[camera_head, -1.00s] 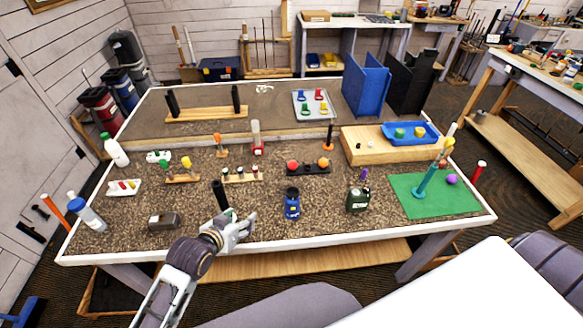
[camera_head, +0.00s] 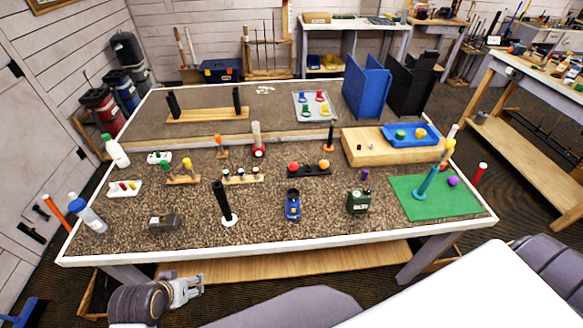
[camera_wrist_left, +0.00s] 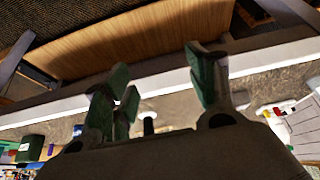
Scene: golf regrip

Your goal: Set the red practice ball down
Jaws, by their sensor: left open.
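A red ball (camera_head: 293,167) sits on the left side of a low black stand (camera_head: 309,171) in the middle of the table. An orange ball (camera_head: 324,163) sits on the right side of that stand. My left gripper (camera_head: 198,290) is low, in front of the table's front edge and apart from the balls. In the left wrist view its green-padded fingers (camera_wrist_left: 160,90) are spread with nothing between them. My right gripper is not in view.
A black grip on a white base (camera_head: 224,205) stands near the table's front edge (camera_head: 280,245). A blue item (camera_head: 292,205) and a dark green box (camera_head: 359,201) stand to its right. A green mat (camera_head: 435,205) lies at the right. Bare table lies between these items.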

